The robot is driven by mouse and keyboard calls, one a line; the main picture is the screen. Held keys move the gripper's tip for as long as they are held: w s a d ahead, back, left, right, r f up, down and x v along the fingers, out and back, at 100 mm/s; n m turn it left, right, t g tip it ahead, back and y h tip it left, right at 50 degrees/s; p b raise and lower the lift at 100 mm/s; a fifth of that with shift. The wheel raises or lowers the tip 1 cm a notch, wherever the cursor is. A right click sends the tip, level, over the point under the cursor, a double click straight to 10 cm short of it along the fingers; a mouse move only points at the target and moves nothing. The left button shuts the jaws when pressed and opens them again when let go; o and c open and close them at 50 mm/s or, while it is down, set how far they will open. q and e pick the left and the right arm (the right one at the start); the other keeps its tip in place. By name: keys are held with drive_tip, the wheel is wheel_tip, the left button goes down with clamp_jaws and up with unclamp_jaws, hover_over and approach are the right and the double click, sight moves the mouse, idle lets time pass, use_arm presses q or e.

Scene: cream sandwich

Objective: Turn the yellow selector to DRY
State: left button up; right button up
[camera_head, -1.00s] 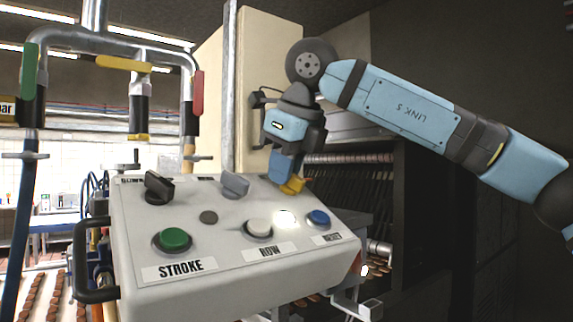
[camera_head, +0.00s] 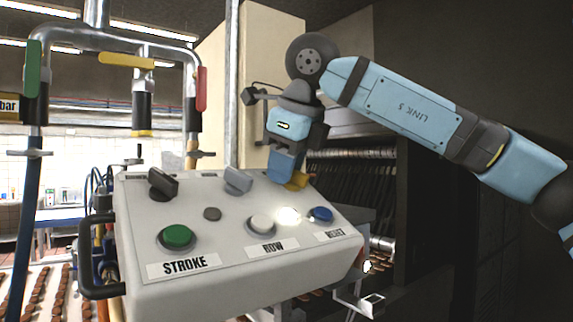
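The yellow selector (camera_head: 297,181) sits at the back right of the grey control box. It is mostly covered by my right gripper (camera_head: 289,177), whose fingers come down onto it from above. I see only a yellow part below the fingertips. The fingers appear to be at the knob, but their gap is hidden, so I cannot tell whether they are closed on it. No DRY marking is readable, and the selector's pointing direction is hidden. My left gripper does not show.
The control box (camera_head: 200,290) also carries a black knob (camera_head: 163,184), a grey knob (camera_head: 238,180), a green button (camera_head: 177,236), a white button (camera_head: 262,224) and a blue button (camera_head: 320,214). A metal pipe frame (camera_head: 110,42) stands behind at left. A vertical post (camera_head: 232,90) rises behind the box.

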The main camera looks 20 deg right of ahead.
drive_tip(key=shift+o, duration=0.2)
drive_tip(key=shift+w+d, duration=0.1)
drive_tip(key=shift+w, duration=0.1)
drive_tip(key=v, duration=1.3)
drive_tip(key=shift+s+r, duration=0.25)
drive_tip(key=shift+r, duration=0.05)
drive_tip(key=shift+f, duration=0.1)
